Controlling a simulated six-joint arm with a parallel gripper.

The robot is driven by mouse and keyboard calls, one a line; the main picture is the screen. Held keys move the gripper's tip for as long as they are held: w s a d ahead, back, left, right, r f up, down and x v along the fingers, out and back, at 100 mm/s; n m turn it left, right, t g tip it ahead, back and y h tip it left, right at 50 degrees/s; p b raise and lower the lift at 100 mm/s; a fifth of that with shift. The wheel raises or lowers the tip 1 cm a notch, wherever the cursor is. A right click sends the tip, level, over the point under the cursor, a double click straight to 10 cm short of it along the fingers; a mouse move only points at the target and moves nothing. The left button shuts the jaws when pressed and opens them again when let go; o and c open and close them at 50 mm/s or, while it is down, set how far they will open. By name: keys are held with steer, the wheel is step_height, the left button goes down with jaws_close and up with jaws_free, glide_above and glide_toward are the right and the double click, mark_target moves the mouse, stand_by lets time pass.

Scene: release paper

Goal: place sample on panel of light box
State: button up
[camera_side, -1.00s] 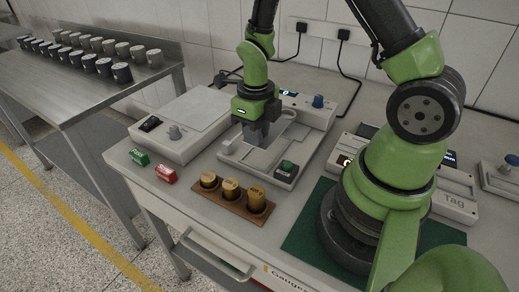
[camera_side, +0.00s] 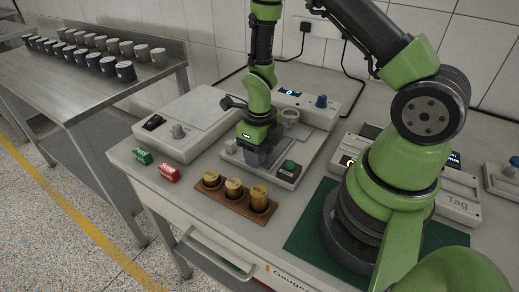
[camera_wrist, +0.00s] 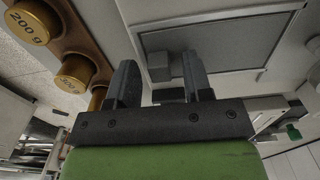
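My gripper (camera_side: 263,160) points down over the tray of the middle grey device (camera_side: 238,155). In the wrist view my gripper (camera_wrist: 158,80) has its two fingers apart, with no object visible between them. Below them is a grey recessed panel (camera_wrist: 222,45) with a small block (camera_wrist: 158,67) at its corner. A pale box with a flat light panel (camera_side: 205,105), a dark switch and a knob stands to the left. It looks like the light box. I cannot make out a sample sheet.
A wooden rack (camera_side: 228,206) with brass weights (camera_side: 258,199) stands in front of the middle device. Green (camera_side: 142,156) and red (camera_side: 169,172) blocks lie near the table's front edge. A side bench (camera_side: 75,85) holds several dark-sided cups.

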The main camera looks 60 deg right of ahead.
steer(key=r, duration=0.9)
steer(key=shift+s+d, duration=0.1)
steer(key=shift+s, duration=0.25)
steer(key=s+a+r+n+t, duration=0.2)
steer(key=r+n, duration=0.4)
steer(key=n, duration=0.4)
steer(key=s+a+r+n+t+y, duration=0.1)
steer(key=s+r+n, duration=0.4)
steer(key=n, duration=0.5)
steer(key=s+a+r+n+t, duration=0.3)
steer(key=r+n+t, duration=0.1)
steer(key=r+n, duration=0.4)
steer(key=shift+s+a+r+n+y, duration=0.15)
steer(key=shift+a+r+n+y, duration=0.2)
steer(key=shift+n, duration=0.85)
steer(key=shift+o, duration=0.7)
steer(key=shift+s+a+n, duration=0.1)
steer(key=shift+s+n, duration=0.25)
steer(key=shift+n, duration=0.45)
